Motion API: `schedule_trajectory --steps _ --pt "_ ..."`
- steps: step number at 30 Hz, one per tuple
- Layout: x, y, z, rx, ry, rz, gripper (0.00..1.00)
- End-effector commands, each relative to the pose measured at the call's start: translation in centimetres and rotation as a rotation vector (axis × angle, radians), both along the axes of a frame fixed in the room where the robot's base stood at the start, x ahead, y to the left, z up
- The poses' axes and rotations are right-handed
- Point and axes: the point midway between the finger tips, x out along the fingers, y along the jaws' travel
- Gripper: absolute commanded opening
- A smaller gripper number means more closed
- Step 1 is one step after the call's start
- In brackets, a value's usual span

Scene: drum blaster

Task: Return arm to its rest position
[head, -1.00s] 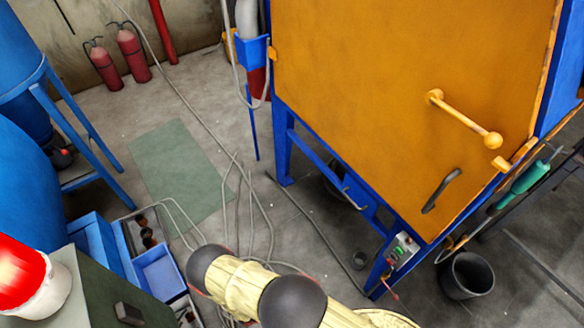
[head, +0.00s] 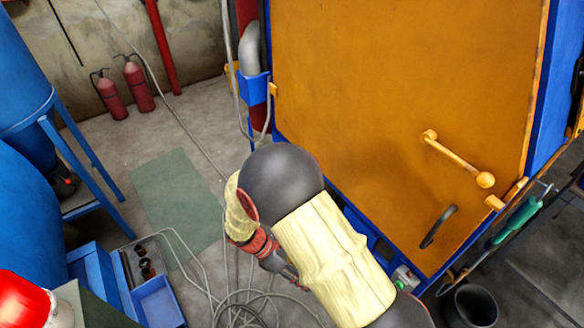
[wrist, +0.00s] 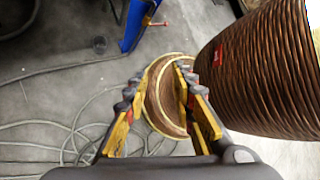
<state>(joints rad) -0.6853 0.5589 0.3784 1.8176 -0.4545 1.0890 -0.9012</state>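My arm shows in the head view, with pale yellow sleeves and dark round joints, in front of the orange cabinet (head: 390,90). Its red and dark wrist end hangs low at the centre, partly behind a sleeve, so the fingers are not clear there. In the wrist view my gripper (wrist: 158,88) has its two fingers with yellow pads spread apart. Nothing is held between them. A round brown thing with a pale rim (wrist: 157,110) shows beyond the fingers; I cannot tell what it is.
Loose grey cables (head: 250,308) lie on the floor below the arm. A large brown ribbed cylinder (wrist: 265,70) fills the right of the wrist view. Blue tanks (head: 25,220) stand at left, a black bucket (head: 470,305) at lower right. Red extinguishers (head: 138,85) stand by the wall.

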Motion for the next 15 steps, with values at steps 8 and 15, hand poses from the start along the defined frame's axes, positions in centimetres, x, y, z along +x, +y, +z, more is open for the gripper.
schedule_trajectory --steps 8,15 --pt "2.1 -2.6 11.5 0.156 -0.277 -0.371 0.26" --pt "1.9 -5.8 20.2 0.279 -0.502 -0.698 0.26"
